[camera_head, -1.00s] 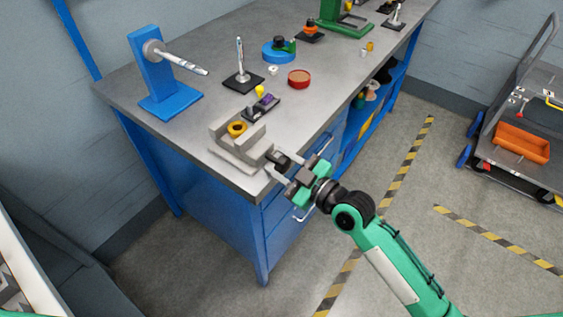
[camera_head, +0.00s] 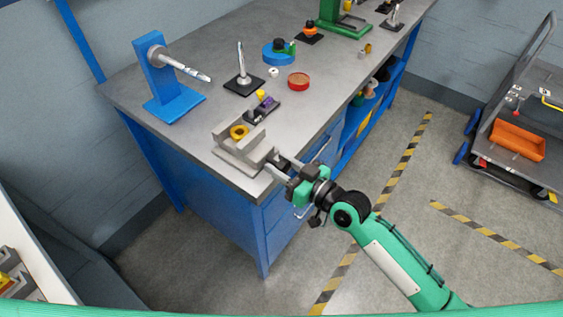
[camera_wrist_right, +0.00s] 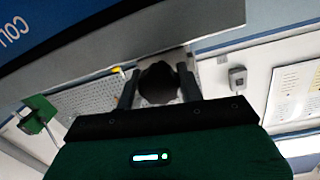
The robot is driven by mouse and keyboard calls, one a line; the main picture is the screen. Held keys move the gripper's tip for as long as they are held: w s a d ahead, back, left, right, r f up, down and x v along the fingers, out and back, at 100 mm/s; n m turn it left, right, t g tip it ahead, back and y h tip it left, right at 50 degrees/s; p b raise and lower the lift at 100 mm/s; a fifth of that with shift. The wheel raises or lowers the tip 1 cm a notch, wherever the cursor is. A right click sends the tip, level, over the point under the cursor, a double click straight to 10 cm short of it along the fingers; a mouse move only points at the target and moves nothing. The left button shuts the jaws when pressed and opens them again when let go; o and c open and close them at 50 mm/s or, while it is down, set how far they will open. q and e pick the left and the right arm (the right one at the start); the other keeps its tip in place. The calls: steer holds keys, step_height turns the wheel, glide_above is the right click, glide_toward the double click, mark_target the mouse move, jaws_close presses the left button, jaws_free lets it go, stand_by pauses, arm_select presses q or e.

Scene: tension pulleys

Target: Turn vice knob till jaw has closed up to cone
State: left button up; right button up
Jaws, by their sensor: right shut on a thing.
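The grey vice (camera_head: 232,161) sits at the near corner of the workbench. From here I cannot tell whether the near jaw touches the cone. The dark vice knob (camera_head: 282,162) sticks out past the bench edge. My right gripper (camera_head: 279,168) is shut on the knob, with its fingers on either side. In the right wrist view the round dark knob (camera_wrist_right: 158,83) is between the two dark fingers of my gripper (camera_wrist_right: 158,88). My left gripper is out of view.
The workbench (camera_head: 205,120) also carries a blue stand (camera_head: 160,75), a black-based post (camera_head: 243,80), a purple-topped block (camera_head: 264,107) and a red round dish (camera_head: 298,82). A cart with an orange bin (camera_head: 517,140) stands at right. The floor beside my arm is clear.

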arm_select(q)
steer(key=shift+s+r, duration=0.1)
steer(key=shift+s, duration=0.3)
arm_select(e)
steer(key=shift+r+m, duration=0.1)
steer(key=shift+m, duration=0.3)
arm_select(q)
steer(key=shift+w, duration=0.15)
arm_select(e)
steer(key=o, duration=1)
steer(key=shift+c, duration=0.2)
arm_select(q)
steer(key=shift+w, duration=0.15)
